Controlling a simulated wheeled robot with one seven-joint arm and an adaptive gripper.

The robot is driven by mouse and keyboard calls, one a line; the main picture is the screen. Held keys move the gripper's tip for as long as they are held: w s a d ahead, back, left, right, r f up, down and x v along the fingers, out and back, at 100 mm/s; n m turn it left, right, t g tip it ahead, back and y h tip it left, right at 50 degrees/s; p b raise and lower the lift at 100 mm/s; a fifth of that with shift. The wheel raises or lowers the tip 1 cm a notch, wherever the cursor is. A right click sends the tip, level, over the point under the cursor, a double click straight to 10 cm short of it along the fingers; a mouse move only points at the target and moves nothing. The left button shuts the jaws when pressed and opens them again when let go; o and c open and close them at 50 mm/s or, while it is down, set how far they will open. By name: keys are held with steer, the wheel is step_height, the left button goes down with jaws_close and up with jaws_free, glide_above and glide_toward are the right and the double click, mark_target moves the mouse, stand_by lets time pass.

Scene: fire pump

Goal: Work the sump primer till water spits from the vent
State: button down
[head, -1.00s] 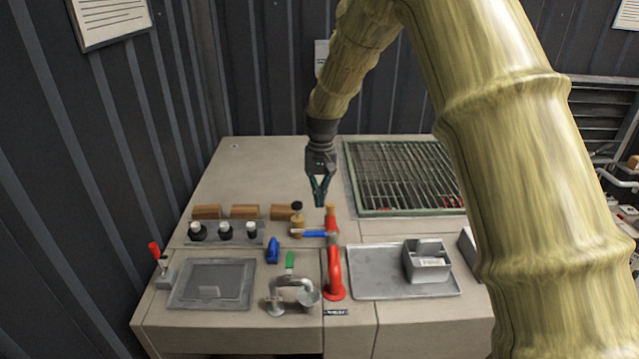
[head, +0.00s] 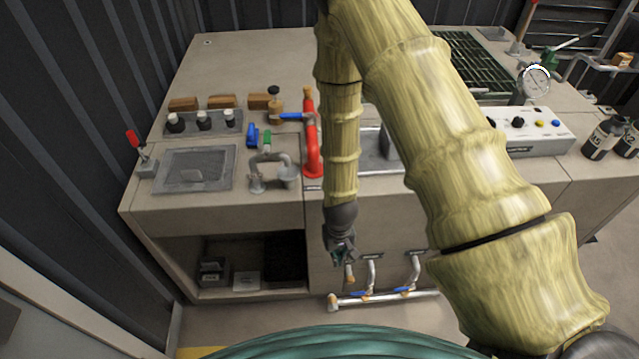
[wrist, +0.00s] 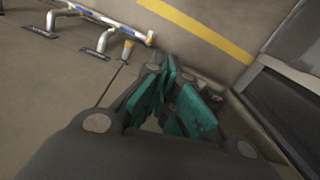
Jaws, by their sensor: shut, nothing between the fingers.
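My gripper (head: 341,258) hangs low in front of the counter's front panel, fingers down. In the wrist view its green fingers (wrist: 172,105) are together and hold nothing. Just below and right of it in the head view is a low pipe run (head: 385,297) with blue levers and risers; it also shows in the wrist view (wrist: 100,18). A small tan handle (head: 350,275) stands at its left end, close to the gripper; whether they touch is unclear. On the counter is a grey bent spout (head: 268,160) over a cup. No label is readable, so I cannot tell which part is the primer.
A red standpipe (head: 312,150) with a blue lever, a red-handled lever (head: 132,138) and a grey hatch (head: 192,168) are on the counter (head: 250,60). An open cabinet bay (head: 225,245) is at lower left.

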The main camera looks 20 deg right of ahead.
steer(key=s+f+b, duration=0.1)
steer(key=s+f, duration=0.2)
steer(key=s, duration=0.7)
steer(key=s+f+n+b, duration=0.1)
steer(key=s+f, duration=0.2)
steer(key=s, duration=0.8)
steer(key=shift+s+a+f+b, duration=0.15)
steer(key=shift+a+f+b, duration=0.15)
steer(key=shift+a+b, duration=0.05)
